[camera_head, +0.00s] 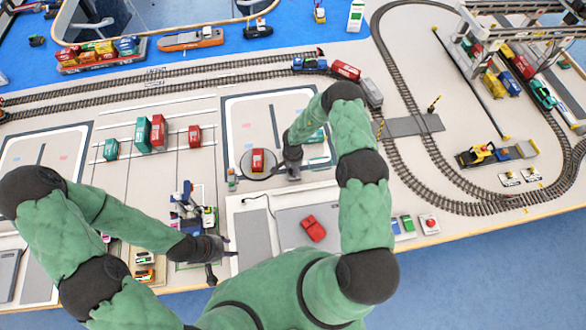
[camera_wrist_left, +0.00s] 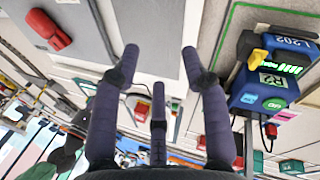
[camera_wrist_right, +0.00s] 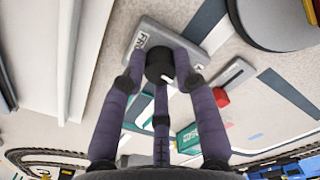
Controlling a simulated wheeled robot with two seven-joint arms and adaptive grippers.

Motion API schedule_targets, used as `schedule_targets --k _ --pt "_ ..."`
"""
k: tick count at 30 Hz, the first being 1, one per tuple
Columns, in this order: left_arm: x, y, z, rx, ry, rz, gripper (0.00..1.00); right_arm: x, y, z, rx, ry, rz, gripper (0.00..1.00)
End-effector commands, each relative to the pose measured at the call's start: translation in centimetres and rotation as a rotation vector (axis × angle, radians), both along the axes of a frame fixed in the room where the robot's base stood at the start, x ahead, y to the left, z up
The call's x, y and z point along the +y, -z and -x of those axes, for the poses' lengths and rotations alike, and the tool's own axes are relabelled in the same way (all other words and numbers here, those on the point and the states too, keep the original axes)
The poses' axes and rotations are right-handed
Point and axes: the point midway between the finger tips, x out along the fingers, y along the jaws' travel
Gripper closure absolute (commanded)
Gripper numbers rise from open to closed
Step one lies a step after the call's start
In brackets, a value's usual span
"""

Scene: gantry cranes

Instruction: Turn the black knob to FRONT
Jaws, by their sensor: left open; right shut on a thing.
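The black knob (camera_wrist_right: 159,64) sits on a light grey base plate (camera_wrist_right: 146,38) in the right wrist view. The plate carries printed letters that seem to begin "FR"; the rest is hidden or unclear. A small white mark shows on the knob's near edge. My right gripper (camera_wrist_right: 160,68) is shut on the knob, with its fingers around it. In the head view my right gripper (camera_head: 292,168) is beside the round turntable and covers the knob. My left gripper (camera_head: 222,252) is open and empty; in the left wrist view (camera_wrist_left: 160,60) its fingers are spread over a pale surface.
A red container (camera_head: 258,160) stands on the round turntable (camera_head: 246,170). A blue device (camera_wrist_left: 262,75) marked L202 is right of my left gripper. A red car (camera_head: 313,228) lies on a grey panel. Rail tracks (camera_head: 200,68) run behind and to the right.

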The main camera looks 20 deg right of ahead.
Motion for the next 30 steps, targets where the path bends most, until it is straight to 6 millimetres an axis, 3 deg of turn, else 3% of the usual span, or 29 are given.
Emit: schedule_targets --k 30 --pt "0.0 0.66 0.0 0.0 0.0 0.0 0.55 -0.21 -0.2 -0.29 -0.008 0.953 0.0 1.0"
